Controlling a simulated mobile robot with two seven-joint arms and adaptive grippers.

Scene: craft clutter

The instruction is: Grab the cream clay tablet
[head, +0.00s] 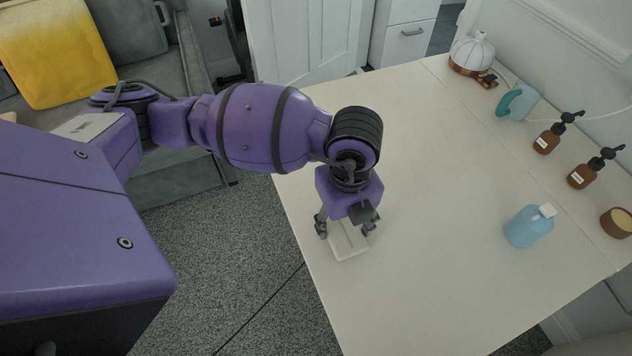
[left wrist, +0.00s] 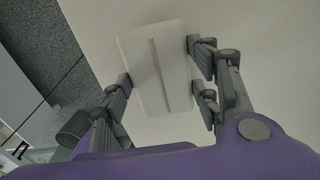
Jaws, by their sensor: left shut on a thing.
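The cream clay tablet (head: 350,249) is a pale rectangular slab with a groove along its middle, near the left edge of the table in the head view. It also shows in the left wrist view (left wrist: 173,88), lying between the fingers. My left gripper (head: 346,229) points down over it and is shut on its two long sides. The gripper partly hides the tablet's far end in the head view. In the left wrist view the fingers (left wrist: 160,92) sit at both sides of the tablet. I cannot tell whether the tablet is clear of the table. My right gripper is not in view.
The table (head: 430,290) is bare around the tablet. A blue bottle (head: 526,228), two brown pump bottles (head: 548,140) (head: 583,176), a brown round container (head: 617,223), a teal-handled jug (head: 518,101) and a white diffuser (head: 471,52) stand along the right side.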

